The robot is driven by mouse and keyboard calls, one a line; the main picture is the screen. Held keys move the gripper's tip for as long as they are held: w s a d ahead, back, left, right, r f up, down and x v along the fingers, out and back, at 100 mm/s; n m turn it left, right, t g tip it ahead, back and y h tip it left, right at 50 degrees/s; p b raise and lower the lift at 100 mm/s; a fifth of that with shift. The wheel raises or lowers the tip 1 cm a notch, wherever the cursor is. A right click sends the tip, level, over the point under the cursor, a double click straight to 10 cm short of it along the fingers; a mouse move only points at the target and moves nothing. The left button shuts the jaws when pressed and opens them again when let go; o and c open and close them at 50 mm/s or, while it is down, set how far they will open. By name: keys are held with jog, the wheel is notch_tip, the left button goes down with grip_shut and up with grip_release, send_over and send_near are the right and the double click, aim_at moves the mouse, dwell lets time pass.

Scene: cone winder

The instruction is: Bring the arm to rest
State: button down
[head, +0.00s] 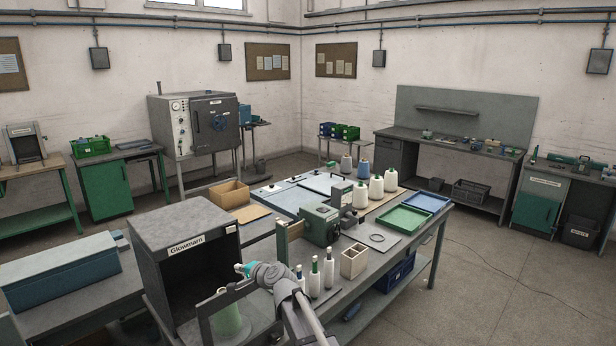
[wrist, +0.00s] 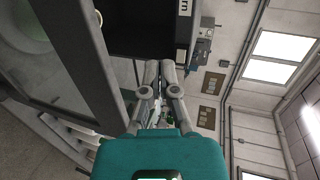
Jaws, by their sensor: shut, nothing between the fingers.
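My arm (head: 290,305) reaches up from the bottom edge of the head view and bends left at the top. The teal part of my gripper (head: 243,268) shows just right of the dark open Glowmarn box (head: 185,232). In the wrist view my gripper (wrist: 167,64) has its two grey fingers close together, with nothing held. The fingers are too small to make out in the head view.
A framed clear panel (head: 207,318) stands close by, with a green cone (head: 228,318) behind it. White bottles (head: 314,278) and a beige holder (head: 354,261) stand close right of my arm. A green winder (head: 319,224) is behind. Open floor (head: 500,265) lies right.

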jog(key=s+d+f+n+g+h+b, duration=0.1)
jog(key=s+d+f, duration=0.5)
jog(key=d, duration=0.6)
jog(key=s+d+f+n+g+h+b, duration=0.2)
jog(key=s+d+f+n+g+h, duration=0.2)
jog(key=s+d, duration=0.7)
jog(key=s+d+f+n+g+h+b, duration=0.1)
jog(key=s+d+f+n+g+h, duration=0.2)
jog(key=s+d+f, duration=0.4)
jog(key=s+d+g+h, duration=0.1)
jog(key=s+d+h, duration=0.1)
jog(key=d, duration=0.5)
jog(key=shift+f+h+b, duration=0.35)
jog(key=shift+h, duration=0.05)
